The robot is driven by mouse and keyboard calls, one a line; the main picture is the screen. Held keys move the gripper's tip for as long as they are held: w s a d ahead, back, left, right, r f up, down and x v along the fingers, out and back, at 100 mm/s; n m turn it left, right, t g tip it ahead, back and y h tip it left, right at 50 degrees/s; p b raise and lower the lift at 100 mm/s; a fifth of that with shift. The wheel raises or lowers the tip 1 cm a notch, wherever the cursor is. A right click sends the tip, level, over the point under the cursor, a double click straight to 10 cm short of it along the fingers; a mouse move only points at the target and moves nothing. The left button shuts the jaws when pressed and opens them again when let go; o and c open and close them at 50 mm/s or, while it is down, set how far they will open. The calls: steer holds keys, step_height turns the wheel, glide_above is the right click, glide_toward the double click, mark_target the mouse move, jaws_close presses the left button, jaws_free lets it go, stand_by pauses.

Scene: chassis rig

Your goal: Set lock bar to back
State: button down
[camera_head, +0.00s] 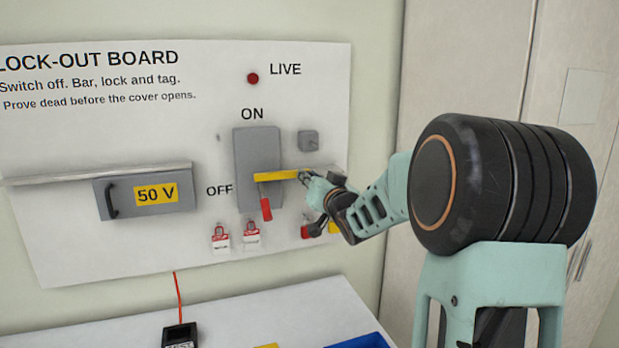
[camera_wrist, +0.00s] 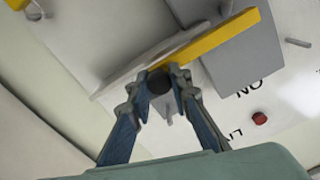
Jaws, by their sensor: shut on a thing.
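The yellow lock bar (camera_head: 276,176) lies level across the lower middle of the grey switch box (camera_head: 243,150) on the board. My gripper (camera_head: 305,174) is at the bar's right end. In the wrist view my gripper (camera_wrist: 160,80) has its fingertips closed around a dark round knob (camera_wrist: 159,81) at the bar's end. A red handle (camera_head: 266,208) hangs below the bar, pointing down towards the OFF side. The bar's far side is hidden.
Red-and-white padlocks (camera_head: 221,237) hang below the switch. A small grey block (camera_head: 308,141) sits right of the box. The 50 V cover (camera_head: 150,192) is at left. A black meter (camera_head: 180,336) and a blue tray (camera_head: 360,341) are on the white bench (camera_head: 235,306).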

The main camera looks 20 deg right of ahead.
steer(key=d+p, duration=0.2)
steer(key=d, duration=0.4)
steer(key=shift+d, duration=0.2)
steer(key=shift+r, duration=0.1)
steer(key=c, duration=1.7)
jaws_free()
steer(key=shift+d, duration=0.15)
steer(key=shift+c, duration=0.2)
steer(key=shift+s, duration=0.15)
steer(key=s, duration=1.1)
steer(key=shift+s, duration=0.4)
